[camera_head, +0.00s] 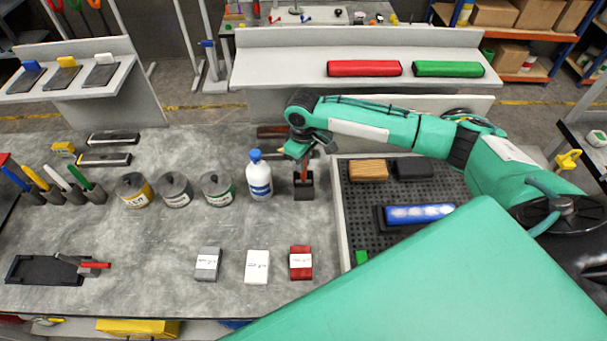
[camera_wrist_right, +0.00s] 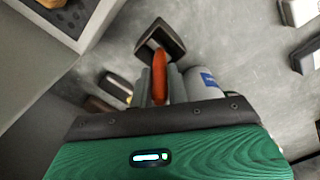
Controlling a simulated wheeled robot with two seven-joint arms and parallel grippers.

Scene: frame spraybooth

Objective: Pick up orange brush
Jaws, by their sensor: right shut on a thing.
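The orange brush (camera_head: 304,171) is upright at the dark square holder (camera_head: 303,192), right of the white bottle. My right gripper (camera_head: 299,154) reaches down over it from the right and is shut on its orange handle. In the right wrist view the orange brush (camera_wrist_right: 159,78) lies between the grey fingers of my right gripper (camera_wrist_right: 160,88). The dark holder (camera_wrist_right: 166,35) is just beyond the fingertips. The brush's lower end is not clear, so I cannot tell how far it is in the holder. My left gripper is not in view.
A white bottle with a blue cap (camera_head: 259,178) stands close left of the holder, beside several cans (camera_head: 216,187). A perforated tray (camera_head: 343,215) is at the right. Grey, white and red blocks (camera_head: 300,262) lie in front. Other brushes (camera_head: 80,180) stand at the far left.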

